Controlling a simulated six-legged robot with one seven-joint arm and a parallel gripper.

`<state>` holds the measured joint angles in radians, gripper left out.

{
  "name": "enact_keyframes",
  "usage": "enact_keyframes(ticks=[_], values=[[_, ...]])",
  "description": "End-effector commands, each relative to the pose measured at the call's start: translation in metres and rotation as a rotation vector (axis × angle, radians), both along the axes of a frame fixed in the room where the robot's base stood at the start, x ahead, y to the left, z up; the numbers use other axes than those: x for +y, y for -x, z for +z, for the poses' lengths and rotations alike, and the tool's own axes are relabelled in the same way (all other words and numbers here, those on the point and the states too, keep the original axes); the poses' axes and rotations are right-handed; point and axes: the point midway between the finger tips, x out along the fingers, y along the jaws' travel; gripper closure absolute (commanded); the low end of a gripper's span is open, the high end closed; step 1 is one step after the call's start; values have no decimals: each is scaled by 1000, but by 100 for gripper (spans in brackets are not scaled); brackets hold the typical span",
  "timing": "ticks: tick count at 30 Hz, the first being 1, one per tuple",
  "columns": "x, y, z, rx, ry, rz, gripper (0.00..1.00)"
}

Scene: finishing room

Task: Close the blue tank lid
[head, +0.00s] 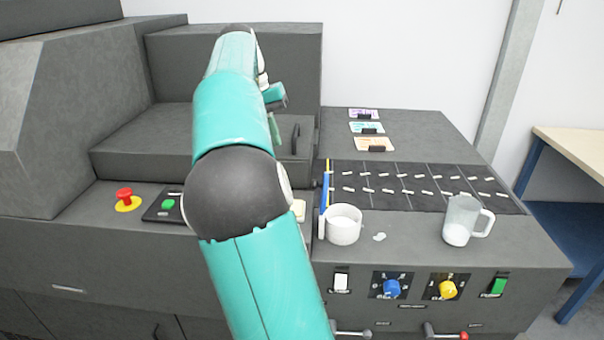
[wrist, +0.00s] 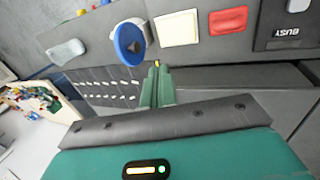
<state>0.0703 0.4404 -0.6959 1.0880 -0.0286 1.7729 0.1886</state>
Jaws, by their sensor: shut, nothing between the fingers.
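The blue lid (head: 325,191) stands upright, nearly edge-on, at the left rim of a round white tank (head: 345,224) on the dark machine top. The tank's top is open. In the wrist view the lid shows as a blue disc (wrist: 130,46) with a dark triangle mark. My gripper (wrist: 157,70) is shut and empty. Its green fingers show just below the disc in that picture, apparently apart from it. In the head view my gripper (head: 275,130) is partly hidden by my arm, behind and left of the lid.
A clear mug (head: 461,221) stands right of the tank, with a small white spot (head: 379,237) between. A dark marked strip (head: 420,186) and several cards (head: 374,145) lie behind. A red stop button (head: 124,197) is at left. Raised machine blocks (head: 240,60) stand behind my arm.

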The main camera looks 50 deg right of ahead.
Motion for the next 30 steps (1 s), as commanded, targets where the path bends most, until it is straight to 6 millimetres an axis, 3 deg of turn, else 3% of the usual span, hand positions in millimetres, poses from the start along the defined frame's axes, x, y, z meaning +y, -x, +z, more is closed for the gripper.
enact_keyframes(ticks=[8,20,24,30], values=[[-4,5,-24,6,2,-3,100],[-19,25,-98,5,2,0,100],[-33,44,-98,2,4,-2,100],[-41,54,-101,3,3,0,100]])
